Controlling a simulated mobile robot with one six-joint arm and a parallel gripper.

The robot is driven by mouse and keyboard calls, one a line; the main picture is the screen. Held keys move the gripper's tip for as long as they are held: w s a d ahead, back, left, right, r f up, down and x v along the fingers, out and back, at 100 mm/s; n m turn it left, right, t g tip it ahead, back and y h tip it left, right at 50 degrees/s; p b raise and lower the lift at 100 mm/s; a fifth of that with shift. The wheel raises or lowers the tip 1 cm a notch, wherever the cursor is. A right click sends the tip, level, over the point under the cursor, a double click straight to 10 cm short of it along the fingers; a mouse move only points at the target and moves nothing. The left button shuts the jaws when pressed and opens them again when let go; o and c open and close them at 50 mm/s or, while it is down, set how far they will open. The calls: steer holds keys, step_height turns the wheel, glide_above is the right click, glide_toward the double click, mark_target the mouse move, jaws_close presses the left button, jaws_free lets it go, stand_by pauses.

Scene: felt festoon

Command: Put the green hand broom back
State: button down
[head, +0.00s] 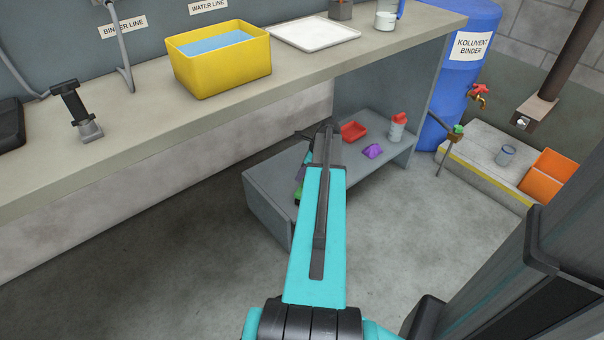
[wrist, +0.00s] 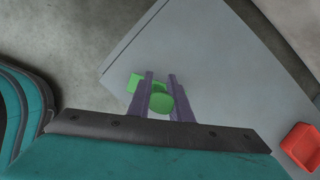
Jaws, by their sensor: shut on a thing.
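The green hand broom (wrist: 160,103) is between the two fingers of my gripper (wrist: 160,80) in the wrist view. My gripper is shut on it. Parts of the broom show between and to the left of the fingers; the rest is hidden. In the head view only a sliver of green (head: 298,192) shows left of my arm, which covers most of the gripper. The broom is over the left part of a low grey shelf (head: 262,190). I cannot tell whether it touches the shelf top.
On the low shelf are a red tray (head: 354,131), a purple item (head: 373,151) and a red-capped bottle (head: 397,128). The workbench above holds a yellow tub (head: 220,72) of water and a white tray (head: 315,33). A blue barrel (head: 452,90) stands right. The floor in front is clear.

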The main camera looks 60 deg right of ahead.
steer(key=c, duration=1.6)
jaws_free()
steer(key=shift+f, duration=0.1)
steer(key=p+v, duration=0.3)
steer(key=v, duration=0.9)
steer(key=shift+p, duration=0.3)
